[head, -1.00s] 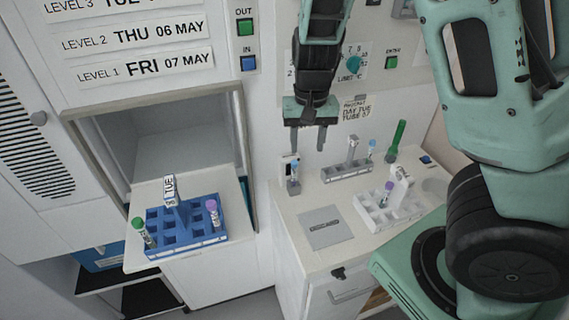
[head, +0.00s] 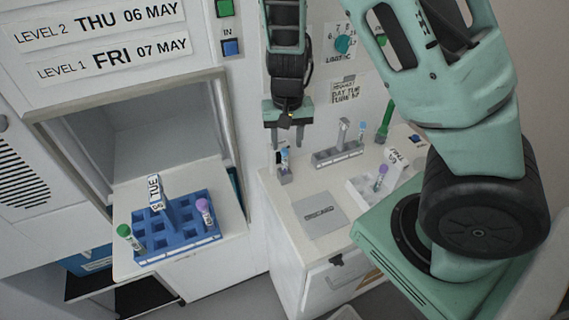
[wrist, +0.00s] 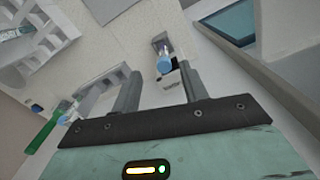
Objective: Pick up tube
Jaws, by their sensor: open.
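My gripper (head: 286,146) is open and empty, pointing down above the back left of the white counter. Just below it a blue-capped tube (head: 284,157) stands in a small grey single holder (head: 285,175). In the wrist view the blue cap (wrist: 164,64) shows near the fingertips of my gripper (wrist: 160,75), between the two fingers; I cannot tell whether they touch it. Other tubes are a green-capped one (head: 124,231) and a purple-capped one (head: 203,208) in the blue rack (head: 180,254), and a purple-capped one (head: 382,170) in the white rack (head: 360,193).
A grey rack (head: 336,156) with another blue-capped tube stands to the right of my gripper, with a tall green object (head: 385,120) beyond it. A flat grey plate (head: 319,215) lies on the counter (head: 275,200). An open hatch (head: 150,135) is at left.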

